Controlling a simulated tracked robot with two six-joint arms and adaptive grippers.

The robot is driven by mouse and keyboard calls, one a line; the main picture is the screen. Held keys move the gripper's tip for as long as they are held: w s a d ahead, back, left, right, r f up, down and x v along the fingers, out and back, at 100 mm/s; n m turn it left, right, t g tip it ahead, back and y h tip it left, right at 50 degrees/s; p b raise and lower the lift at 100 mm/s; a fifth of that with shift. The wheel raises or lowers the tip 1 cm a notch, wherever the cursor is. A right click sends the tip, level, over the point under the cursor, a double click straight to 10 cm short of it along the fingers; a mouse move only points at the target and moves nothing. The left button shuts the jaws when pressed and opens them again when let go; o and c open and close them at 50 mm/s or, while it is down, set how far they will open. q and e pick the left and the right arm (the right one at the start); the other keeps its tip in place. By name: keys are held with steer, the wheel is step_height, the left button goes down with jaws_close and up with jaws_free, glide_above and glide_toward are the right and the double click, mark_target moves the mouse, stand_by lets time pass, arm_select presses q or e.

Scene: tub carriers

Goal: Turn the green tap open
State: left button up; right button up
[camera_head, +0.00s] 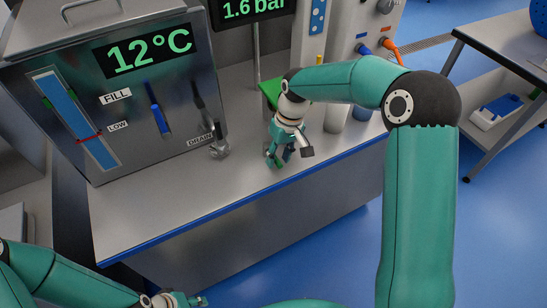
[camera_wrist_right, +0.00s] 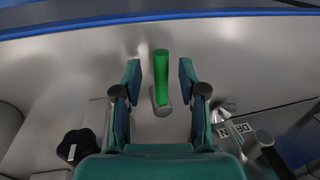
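The green tap's handle (camera_wrist_right: 161,72) shows in the right wrist view as a bright green bar on a grey metal stub. My right gripper (camera_wrist_right: 160,78) is open, with one finger on each side of the handle and a gap visible on both sides. In the head view my right gripper (camera_head: 281,158) points down over the metal bench top, right of the drain spout; the tap is largely hidden there by the gripper and arm. My left gripper (camera_head: 182,300) is at the bottom edge of the head view, small and partly cut off.
A steel tank (camera_head: 130,120) with a 12°C display, a blue lever (camera_head: 159,118) and a drain spout (camera_head: 219,150) stands left. A black knob (camera_wrist_right: 77,146) shows in the wrist view. The bench's blue front edge (camera_head: 240,206) is clear.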

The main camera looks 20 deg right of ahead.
step_height(320, 180, up, 12)
steer(key=d, duration=0.2)
steer(key=shift+w+d+f, duration=0.15)
stand_by(0.7)
